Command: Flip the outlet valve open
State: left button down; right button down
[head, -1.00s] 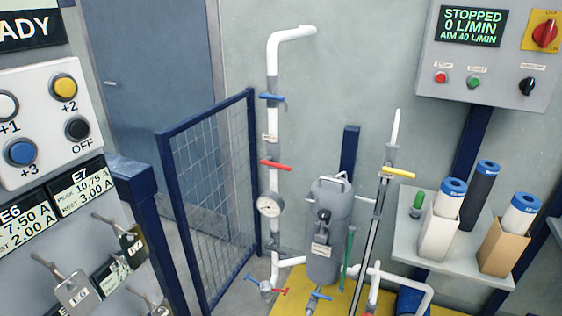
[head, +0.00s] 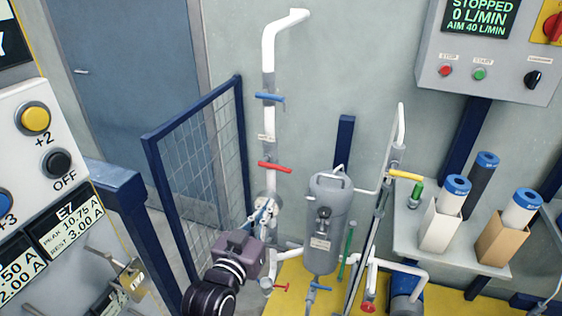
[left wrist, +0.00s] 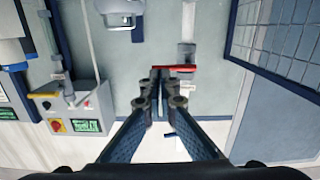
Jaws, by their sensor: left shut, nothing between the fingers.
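Several lever valves show on the pipes in the head view, and I cannot read which one is the outlet. On the left white pipe are a blue lever (head: 270,97) and, lower, a red lever (head: 275,167). A yellow lever (head: 406,175) is on the right pipe. A small red handle (head: 281,287) and a small blue handle (head: 319,288) sit low near the tank. My left gripper (head: 263,210) is shut and empty, in front of the left pipe below the red lever, covering most of the gauge. In the left wrist view the red lever (left wrist: 174,68) shows just beyond the fingertips (left wrist: 160,88).
A grey tank (head: 328,215) stands right of the left pipe. A blue mesh fence (head: 200,180) is close on the left. A shelf (head: 412,228) with blue-capped cartridges is at right. The control box (head: 500,75) reads STOPPED, 0 L/MIN.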

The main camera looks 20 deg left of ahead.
aim_at(277, 167)
pick_arm(q)
notch_tip(277, 167, up, 7)
jog(key=a+t, duration=0.1)
jog(key=shift+s, duration=0.25)
pick_arm(e)
jog(key=shift+w+a+r, duration=0.1)
jog(key=shift+a+r, duration=0.1)
jog(key=shift+a, duration=0.1)
pick_arm(q)
jog(key=shift+w, duration=0.15)
